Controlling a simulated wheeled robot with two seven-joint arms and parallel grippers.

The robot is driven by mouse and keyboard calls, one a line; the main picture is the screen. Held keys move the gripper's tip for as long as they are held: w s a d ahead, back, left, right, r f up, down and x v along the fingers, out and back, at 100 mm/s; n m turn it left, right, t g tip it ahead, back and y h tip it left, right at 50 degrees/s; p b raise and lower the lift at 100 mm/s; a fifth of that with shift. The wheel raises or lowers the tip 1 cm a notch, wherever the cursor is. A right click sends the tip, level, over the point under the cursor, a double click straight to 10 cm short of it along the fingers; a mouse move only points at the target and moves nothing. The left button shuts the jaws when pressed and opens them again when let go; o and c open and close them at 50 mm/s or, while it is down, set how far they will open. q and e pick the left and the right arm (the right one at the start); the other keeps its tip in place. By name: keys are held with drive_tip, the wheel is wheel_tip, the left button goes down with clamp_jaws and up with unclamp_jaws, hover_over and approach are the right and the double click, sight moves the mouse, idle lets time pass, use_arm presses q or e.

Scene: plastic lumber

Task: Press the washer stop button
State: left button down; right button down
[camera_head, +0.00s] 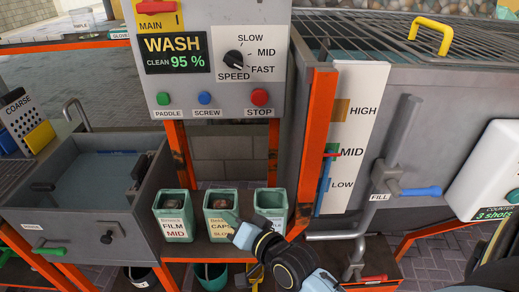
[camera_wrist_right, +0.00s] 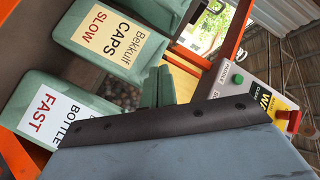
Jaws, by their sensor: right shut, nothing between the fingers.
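The red STOP button (camera_head: 260,97) is at the lower right of the grey wash control panel (camera_head: 213,100), right of the blue SCREW button (camera_head: 204,98) and green PADDLE button (camera_head: 163,98). The display reads WASH, CLEAN 95 %. My right gripper (camera_head: 231,217) is shut and empty, below the panel and in front of the green bins, apart from the button. Its green fingers (camera_wrist_right: 158,87) also show in the right wrist view, where part of the panel (camera_wrist_right: 262,92) is at the right; the STOP button cannot be seen there. My left gripper is not in view.
Green bins, FILM (camera_head: 173,213), CAPS (camera_head: 213,228) and a third (camera_head: 271,204), stand on a shelf below the panel. Orange posts (camera_head: 314,150) and the tank with the FILL valve (camera_head: 386,180) are at right. A grey basin (camera_head: 95,215) is at left.

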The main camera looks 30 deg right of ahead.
sight(259, 97)
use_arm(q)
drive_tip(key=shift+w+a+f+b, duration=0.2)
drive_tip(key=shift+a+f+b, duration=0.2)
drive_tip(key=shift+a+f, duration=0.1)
use_arm(e)
drive_tip(key=d+r+m+t+h, duration=0.4)
drive_tip(key=r+m+t+h, duration=0.1)
drive_tip(key=r+m, duration=0.5)
drive_tip(key=d+r+m+t+h, duration=0.4)
drive_tip(key=r+m+h, duration=0.3)
drive_tip(key=r+m, duration=0.2)
wheel_tip(259, 97, up, 2)
drive_tip(key=shift+r+m+t, duration=0.1)
drive_tip(key=shift+m+t, duration=0.3)
drive_tip(key=shift+t, duration=0.2)
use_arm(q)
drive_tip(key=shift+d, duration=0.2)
use_arm(e)
drive_tip(key=shift+w+d, duration=0.1)
drive_tip(key=shift+d, duration=0.05)
